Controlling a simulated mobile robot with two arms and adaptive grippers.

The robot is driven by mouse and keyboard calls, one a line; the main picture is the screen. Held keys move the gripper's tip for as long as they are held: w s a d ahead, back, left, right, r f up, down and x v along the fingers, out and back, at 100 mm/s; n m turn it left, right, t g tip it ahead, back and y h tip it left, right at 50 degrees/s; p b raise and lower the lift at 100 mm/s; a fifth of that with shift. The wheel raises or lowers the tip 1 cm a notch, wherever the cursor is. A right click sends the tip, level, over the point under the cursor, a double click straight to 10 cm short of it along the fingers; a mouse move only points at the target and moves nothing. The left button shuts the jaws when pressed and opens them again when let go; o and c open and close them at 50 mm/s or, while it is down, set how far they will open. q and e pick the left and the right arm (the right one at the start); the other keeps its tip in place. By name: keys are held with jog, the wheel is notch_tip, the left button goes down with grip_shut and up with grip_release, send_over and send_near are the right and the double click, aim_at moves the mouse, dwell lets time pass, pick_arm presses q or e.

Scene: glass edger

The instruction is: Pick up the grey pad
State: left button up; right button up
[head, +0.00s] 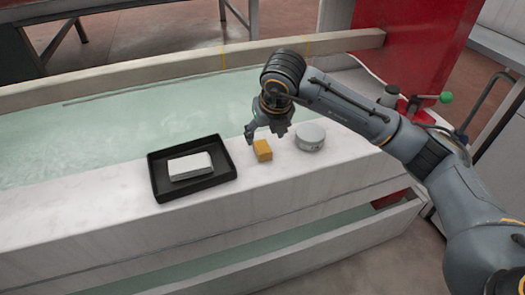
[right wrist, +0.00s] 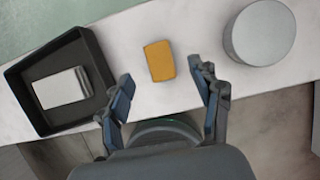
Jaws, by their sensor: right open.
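A pale grey rectangular block (head: 190,165), which looks like the pad, lies in a shallow black tray (head: 228,174) on the white ledge. It also shows in the right wrist view (right wrist: 62,88), lying in the tray (right wrist: 95,62) at the left. My right gripper (head: 266,132) is open and empty above the ledge, to the right of the tray. In the right wrist view, an orange-yellow block (right wrist: 159,61) lies ahead of and between the open fingers (right wrist: 162,80). My left gripper is not in view.
The orange-yellow block also shows in the head view (head: 262,151), right of the tray. A round grey disc-shaped thing (head: 310,136) stands farther right on the ledge (head: 110,215). A greenish glass or water surface (head: 110,125) lies behind. The ledge left of the tray is clear.

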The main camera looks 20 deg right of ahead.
aim_at(263, 147)
jog(key=x, duration=0.3)
jog(key=b+x, duration=0.1)
jog(key=shift+s+f, duration=0.3)
jog(key=shift+w+f, duration=0.3)
jog(key=shift+f, duration=0.1)
jog(key=shift+c, duration=0.4)
jog(key=c, duration=0.9)
